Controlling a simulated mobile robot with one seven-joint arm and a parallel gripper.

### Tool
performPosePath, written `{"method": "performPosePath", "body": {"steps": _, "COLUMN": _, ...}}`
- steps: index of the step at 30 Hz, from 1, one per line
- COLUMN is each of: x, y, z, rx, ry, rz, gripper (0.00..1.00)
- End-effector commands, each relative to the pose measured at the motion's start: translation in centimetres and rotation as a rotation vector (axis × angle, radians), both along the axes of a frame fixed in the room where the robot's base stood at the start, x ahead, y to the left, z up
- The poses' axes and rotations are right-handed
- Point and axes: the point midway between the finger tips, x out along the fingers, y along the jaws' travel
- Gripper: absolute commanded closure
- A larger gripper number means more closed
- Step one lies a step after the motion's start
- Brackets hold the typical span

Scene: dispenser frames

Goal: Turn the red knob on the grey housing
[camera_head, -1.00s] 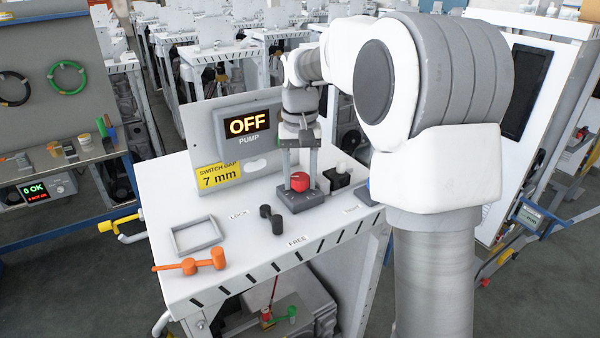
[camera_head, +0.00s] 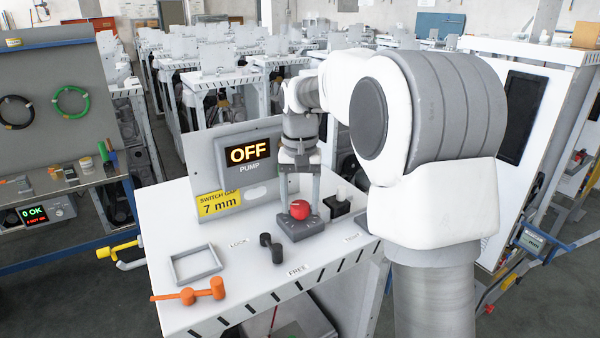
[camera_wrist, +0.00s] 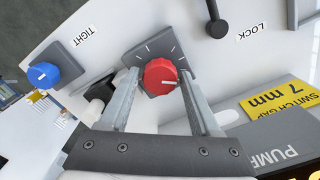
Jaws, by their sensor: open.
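The red knob (camera_head: 299,209) sits on a dark grey square housing (camera_head: 300,229) on the white bench top. In the wrist view the red knob (camera_wrist: 161,76) shows a white pointer line, with tick marks on the grey housing (camera_wrist: 146,52) around it. My gripper (camera_head: 299,190) points down over the housing. Its two fingers stand apart on either side of the knob in the wrist view (camera_wrist: 160,92), with gaps showing, so it is open. Whether a fingertip touches the knob I cannot tell. The display (camera_head: 249,151) behind reads OFF, above the word PUMP.
A black lever (camera_head: 271,247), a grey frame (camera_head: 196,263) and an orange tool (camera_head: 190,296) lie left of the housing. A black block (camera_head: 340,210) stands close on the right. A blue knob (camera_wrist: 43,75) shows near the TIGHT label. The upright panel (camera_head: 213,133) rises behind.

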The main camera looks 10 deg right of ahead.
Motion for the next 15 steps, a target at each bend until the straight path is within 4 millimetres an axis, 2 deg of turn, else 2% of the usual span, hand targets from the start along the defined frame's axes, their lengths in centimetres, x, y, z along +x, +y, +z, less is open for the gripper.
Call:
{"method": "performPosePath", "body": {"steps": 5, "x": 0.1, "y": 0.0, "z": 3.5, "rx": 0.000, "ry": -0.005, "rz": 0.000, "gripper": 0.36}}
{"method": "performPosePath", "body": {"steps": 15, "x": 0.0, "y": 0.0, "z": 11.7, "rx": 0.000, "ry": -0.004, "rz": 0.001, "gripper": 0.36}}
